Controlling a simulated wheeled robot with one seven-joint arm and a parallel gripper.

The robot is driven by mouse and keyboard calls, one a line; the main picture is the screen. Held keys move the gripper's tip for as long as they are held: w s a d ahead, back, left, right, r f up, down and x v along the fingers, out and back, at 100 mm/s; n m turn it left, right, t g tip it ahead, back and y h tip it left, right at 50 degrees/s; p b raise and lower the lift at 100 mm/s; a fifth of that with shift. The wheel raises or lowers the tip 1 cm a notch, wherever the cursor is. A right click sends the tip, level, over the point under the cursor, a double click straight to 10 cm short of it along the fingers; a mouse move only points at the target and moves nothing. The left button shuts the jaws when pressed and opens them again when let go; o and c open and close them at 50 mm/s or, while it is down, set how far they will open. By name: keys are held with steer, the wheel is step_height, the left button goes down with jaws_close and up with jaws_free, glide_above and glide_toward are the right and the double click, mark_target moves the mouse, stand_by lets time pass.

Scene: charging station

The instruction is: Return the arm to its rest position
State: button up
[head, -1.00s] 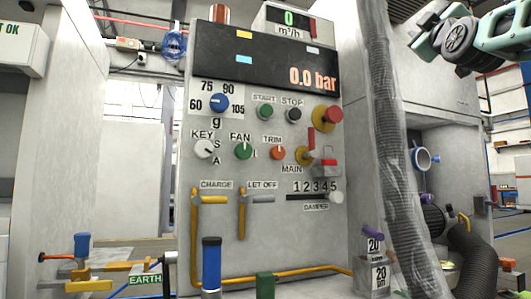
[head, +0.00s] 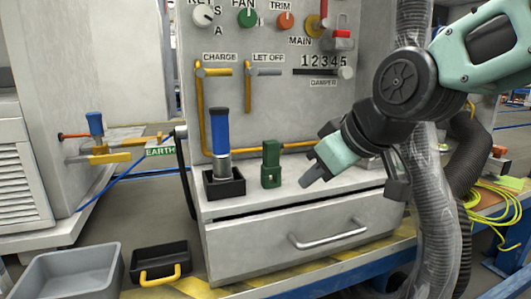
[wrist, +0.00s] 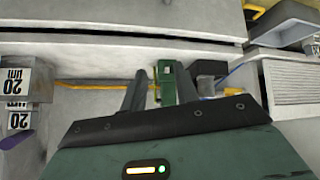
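My gripper (head: 315,155) hangs over the right part of the grey ledge (head: 345,182) in the head view, at the end of my green and black arm. Its two fingers stand apart and nothing shows held between them. In the wrist view the fingers (wrist: 161,92) are also spread. A dark green block with a slot (head: 271,165) stands upright on the ledge, left of my gripper and apart from it. In the wrist view this block (wrist: 167,82) shows between and beyond the fingers.
A blue-topped cylinder (head: 221,135) stands in a black holder left of the block. The panel with yellow pipes rises behind. A drawer with a handle (head: 328,235) lies below the ledge. A grey hose (head: 432,185) hangs at the right. Grey and black bins sit at lower left.

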steer(key=s+d+f+m+g+h, duration=0.1)
steer(key=s+d+f+g+h, duration=0.2)
steer(key=s+f, duration=0.65)
steer(key=s+d+f+g+h, duration=0.15)
steer(key=s+f+g, duration=0.35)
steer(key=s, duration=0.8)
step_height(320, 180, up, 37)
steer(key=p, duration=3.8)
steer(key=shift+w+d+t+p, duration=0.2)
steer(key=shift+d+t+p, duration=0.1)
steer(key=shift+d+t, duration=0.1)
steer(key=shift+o, duration=0.3)
steer(key=shift+y, duration=0.25)
